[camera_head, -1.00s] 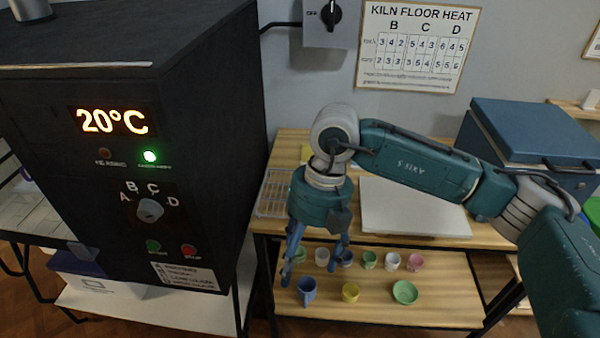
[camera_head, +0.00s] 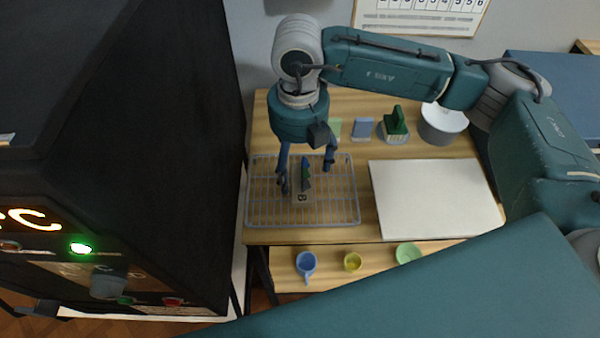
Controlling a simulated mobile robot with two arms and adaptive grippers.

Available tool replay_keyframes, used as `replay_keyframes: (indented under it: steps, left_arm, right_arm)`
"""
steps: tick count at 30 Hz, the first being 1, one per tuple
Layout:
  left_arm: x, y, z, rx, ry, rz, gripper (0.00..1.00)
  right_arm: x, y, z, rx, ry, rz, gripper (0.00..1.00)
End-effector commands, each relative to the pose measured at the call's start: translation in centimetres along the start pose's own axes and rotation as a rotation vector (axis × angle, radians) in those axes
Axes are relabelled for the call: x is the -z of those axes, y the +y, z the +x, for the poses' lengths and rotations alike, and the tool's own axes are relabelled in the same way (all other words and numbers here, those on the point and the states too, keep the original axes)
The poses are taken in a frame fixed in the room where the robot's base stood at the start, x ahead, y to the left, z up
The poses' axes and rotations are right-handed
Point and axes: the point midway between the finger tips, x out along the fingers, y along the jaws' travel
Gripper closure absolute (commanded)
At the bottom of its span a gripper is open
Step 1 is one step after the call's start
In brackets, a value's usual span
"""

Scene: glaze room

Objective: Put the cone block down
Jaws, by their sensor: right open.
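The cone block (camera_head: 301,195) is a small pale block marked B, with dark blue and green cones standing up from it. It appears to rest upright on the wire rack (camera_head: 338,213) at the left of the wooden table. My right gripper (camera_head: 306,175) points down over it and is open. One finger is to the left of the block and the other to the right and farther back. Whether either finger touches it is hard to tell. My left gripper is out of view.
A white board (camera_head: 434,200) lies right of the rack. Behind it are a green-handled thing (camera_head: 395,125) and a white pot (camera_head: 440,124). The black kiln (camera_head: 150,170) rises close at left. The lower shelf holds a blue mug (camera_head: 306,265), yellow cup (camera_head: 352,262) and green bowl (camera_head: 408,253).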

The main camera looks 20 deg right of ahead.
Motion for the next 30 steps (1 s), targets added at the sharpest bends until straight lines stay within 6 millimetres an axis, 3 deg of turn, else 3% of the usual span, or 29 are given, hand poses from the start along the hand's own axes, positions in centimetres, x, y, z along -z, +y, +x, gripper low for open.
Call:
replay_keyframes:
  steps: [7,17,27,30]
  left_arm:
    - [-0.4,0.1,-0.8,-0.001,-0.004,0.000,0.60]
    - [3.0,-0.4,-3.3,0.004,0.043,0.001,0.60]
    - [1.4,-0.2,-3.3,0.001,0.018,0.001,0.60]
    - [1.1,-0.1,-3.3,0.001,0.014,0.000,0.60]
  right_arm:
    - [-0.1,0.0,2.4,0.000,0.000,0.002,0.22]
    - [-0.2,0.5,6.7,0.001,0.003,0.002,0.22]
    - [-0.3,0.5,7.7,-0.001,-0.001,0.001,0.22]
    - [-0.3,0.5,7.7,-0.001,0.000,0.001,0.42]
